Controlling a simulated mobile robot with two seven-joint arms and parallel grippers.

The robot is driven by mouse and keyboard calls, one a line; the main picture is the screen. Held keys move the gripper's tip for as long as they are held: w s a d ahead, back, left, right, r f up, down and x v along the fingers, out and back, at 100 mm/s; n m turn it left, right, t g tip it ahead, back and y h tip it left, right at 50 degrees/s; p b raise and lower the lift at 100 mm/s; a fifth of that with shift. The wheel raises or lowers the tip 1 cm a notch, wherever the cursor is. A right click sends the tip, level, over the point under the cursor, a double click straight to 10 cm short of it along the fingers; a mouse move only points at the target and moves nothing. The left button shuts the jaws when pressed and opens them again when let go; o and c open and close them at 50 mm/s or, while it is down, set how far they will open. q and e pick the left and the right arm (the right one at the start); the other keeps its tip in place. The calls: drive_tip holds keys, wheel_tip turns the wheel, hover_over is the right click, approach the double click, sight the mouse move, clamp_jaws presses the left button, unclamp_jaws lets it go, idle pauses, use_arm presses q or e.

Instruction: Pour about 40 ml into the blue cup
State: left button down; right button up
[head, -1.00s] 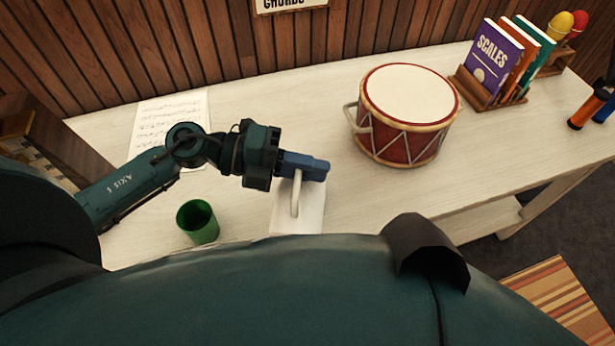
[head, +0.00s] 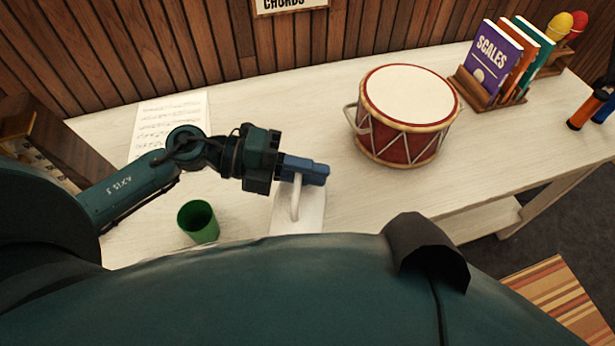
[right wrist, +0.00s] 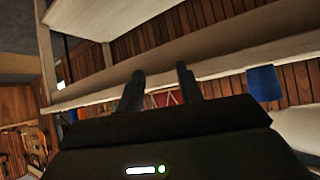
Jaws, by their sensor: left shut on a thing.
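My left gripper (head: 304,170), with bluish fingers, is shut on the upright handle of a white jug (head: 312,213). My body hides the jug's near side, and its contents do not show. A green cup (head: 199,222) stands upright on the table, left of the jug. No blue cup shows in the head view. In the right wrist view, which looks upside down, a blue thing (right wrist: 265,83) shows at the table edge; it may be the blue cup, but I cannot be sure. My right gripper (right wrist: 160,84) has its dark fingers apart with nothing between them.
The pale table (head: 350,205) bears a red drum (head: 405,115), a rack of books (head: 495,55) and sheet music (head: 170,120). Maracas (head: 568,24) and orange and blue cylinders (head: 592,108) are at the far right. Tabletop between jug and drum is clear.

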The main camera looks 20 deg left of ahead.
drive_tip(key=shift+f, duration=0.1)
use_arm(q)
drive_tip(key=b, duration=0.1)
drive_tip(key=s+m+b, duration=0.1)
drive_tip(key=shift+s+d+f+t+b, duration=0.15)
drive_tip(key=shift+f+t+b, duration=0.05)
drive_tip(key=shift+t+b, duration=0.1)
drive_tip(key=shift+s+d+r+m, duration=0.15)
drive_tip(key=shift+s+m, duration=0.7)
drive_tip(key=shift+m, duration=0.05)
drive_tip(key=shift+s+m+t+b, duration=0.15)
drive_tip(key=shift+m+t+b, duration=0.15)
drive_tip(key=shift+b, duration=0.2)
drive_tip(key=shift+s+d+f+b, duration=0.1)
drive_tip(key=shift+f+b, duration=0.15)
drive_tip(key=shift+b, duration=0.15)
drive_tip(key=shift+s+m, duration=0.1)
drive_tip(key=shift+m, duration=0.2)
drive_tip(key=shift+s+r+m, duration=0.15)
drive_tip(key=shift+s+m, duration=0.05)
drive_tip(key=shift+m, duration=0.1)
drive_tip(key=shift+r, duration=0.1)
use_arm(e)
drive_tip(key=shift+w+a+f+t+y, duration=0.1)
drive_tip(key=shift+w+a+t+y, duration=0.15)
drive_tip(key=shift+a, duration=0.15)
drive_tip(key=shift+w+a+f+t+y, duration=0.1)
drive_tip(key=shift+w+a+t+y, duration=0.1)
drive_tip(key=shift+a, duration=0.2)
